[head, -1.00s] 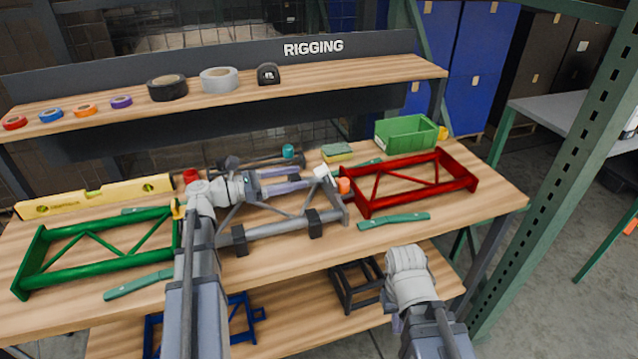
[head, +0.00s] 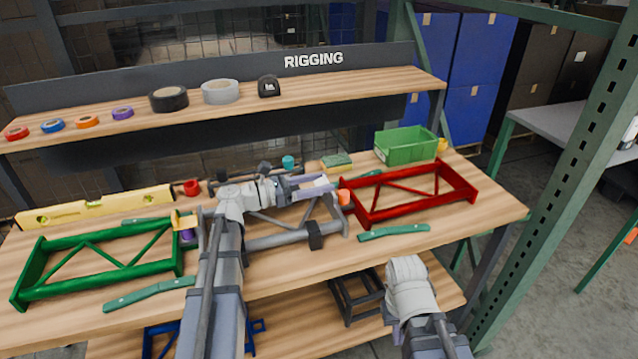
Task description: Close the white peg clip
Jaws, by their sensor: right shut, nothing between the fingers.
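The white peg clip (head: 322,181) is at the right end of the grey truss frame (head: 280,237), partly hidden by my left gripper. I cannot tell how far its jaws are apart. My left gripper (head: 314,187) reaches in from the left. Its two lavender fingers are apart, at the clip, one on the far side and one on the near side. Whether they touch it is unclear. My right gripper (head: 391,316) hangs low in front of the bench, mostly hidden by its own wrist, away from the clip.
An orange clip (head: 344,197) sits close right of the white one, by the red frame (head: 410,215). A green frame (head: 110,280) lies left, with a yellow clip (head: 185,220). A green bin (head: 405,146) stands at back right. Green-handled tools lie on the bench.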

